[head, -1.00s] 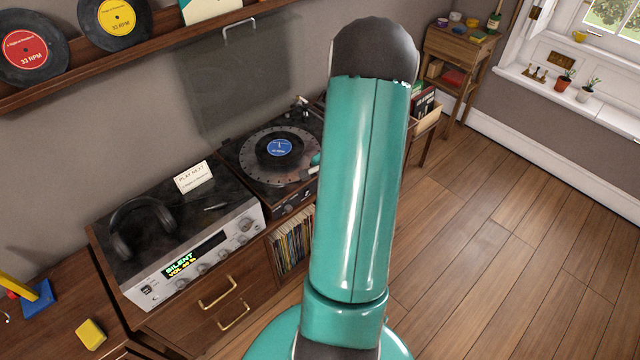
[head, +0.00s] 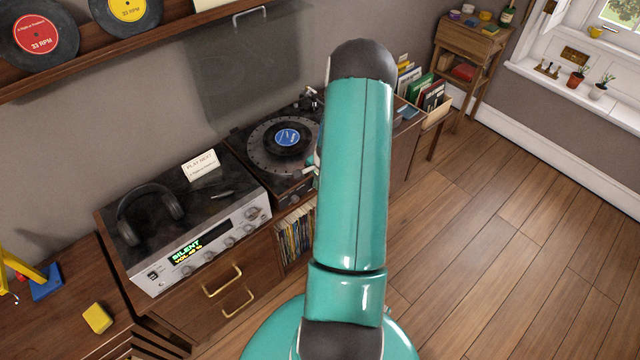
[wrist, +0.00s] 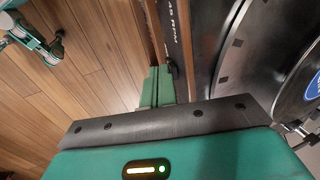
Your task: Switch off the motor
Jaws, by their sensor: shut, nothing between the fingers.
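The record turntable (head: 250,133) stands at the back, its dark platter carrying a black record with a blue label (head: 288,138). Its right part is hidden behind my arm in the head view. In the wrist view the platter (wrist: 236,62) is at right, and the front strip (wrist: 183,35) reads "45 RPM". My gripper (wrist: 158,82) is shut and empty, its green fingers together at the turntable's front edge. A small dark knob (wrist: 173,68) is right beside the fingertips. I cannot tell whether they touch. No switch marked for the motor is readable.
A silver receiver (head: 203,246) reading "SILENT" is left of the turntable, with headphones (head: 150,213) and a "PLAY NEXT" card (head: 201,166) on top. A raised dust cover (head: 245,70) stands behind. Open wooden floor (head: 490,230) lies at right.

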